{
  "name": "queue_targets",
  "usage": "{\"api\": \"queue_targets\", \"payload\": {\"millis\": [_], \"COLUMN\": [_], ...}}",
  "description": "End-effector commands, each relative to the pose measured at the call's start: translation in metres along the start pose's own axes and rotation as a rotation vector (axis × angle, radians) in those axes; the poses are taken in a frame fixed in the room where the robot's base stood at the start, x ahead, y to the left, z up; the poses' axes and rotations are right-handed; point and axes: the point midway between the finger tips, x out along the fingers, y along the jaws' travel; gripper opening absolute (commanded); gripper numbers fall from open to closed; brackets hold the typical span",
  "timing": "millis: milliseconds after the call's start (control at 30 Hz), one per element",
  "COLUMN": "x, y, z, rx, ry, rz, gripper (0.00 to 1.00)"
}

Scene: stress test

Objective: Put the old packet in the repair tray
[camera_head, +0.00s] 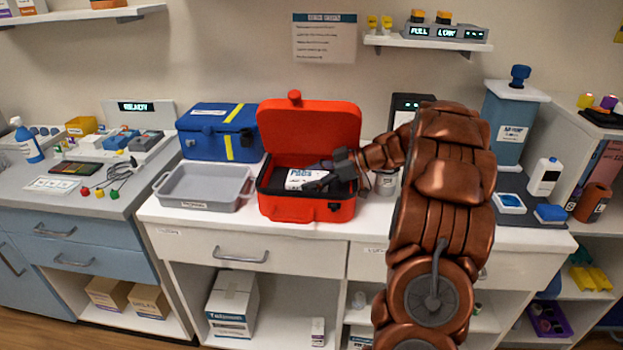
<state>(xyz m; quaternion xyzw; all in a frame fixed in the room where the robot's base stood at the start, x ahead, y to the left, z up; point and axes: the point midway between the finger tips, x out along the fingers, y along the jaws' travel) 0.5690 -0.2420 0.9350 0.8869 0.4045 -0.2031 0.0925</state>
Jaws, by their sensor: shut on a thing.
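A white packet with dark print (300,180) is inside the open red case (308,212), whose lid stands up at the back. My gripper (313,177) reaches into the case from the right and is shut on the packet. The fingers hide part of the packet, and I cannot tell whether it is lifted off the case floor. A grey tray (203,189) with a label on its front stands just left of the red case. It looks empty.
A closed blue case with yellow stripes (215,133) stands behind the grey tray. A dark device (412,104) stands on the right behind my arm. A blue dispenser (511,120) and white bottle (544,177) are further right. The counter's front edge is close to the tray and case.

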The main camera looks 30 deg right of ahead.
Motion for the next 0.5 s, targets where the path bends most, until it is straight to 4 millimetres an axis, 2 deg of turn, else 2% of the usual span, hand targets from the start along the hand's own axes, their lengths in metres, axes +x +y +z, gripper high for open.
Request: {"api": "queue_targets", "payload": {"millis": [200,233,433,500], "x": [0.0015,0.001,0.0009,0.0009], "y": [0.0001,0.0001,0.0,0.0], "z": [0.003,0.0022,0.0018,0.0017], "rx": [-0.001,-0.001,0.0,0.0], "ry": [0.0,0.0,0.0,0.0], "rz": [0.0,0.0,0.0,0.0], "gripper": [0.38,0.76,0.97,0.99]}}
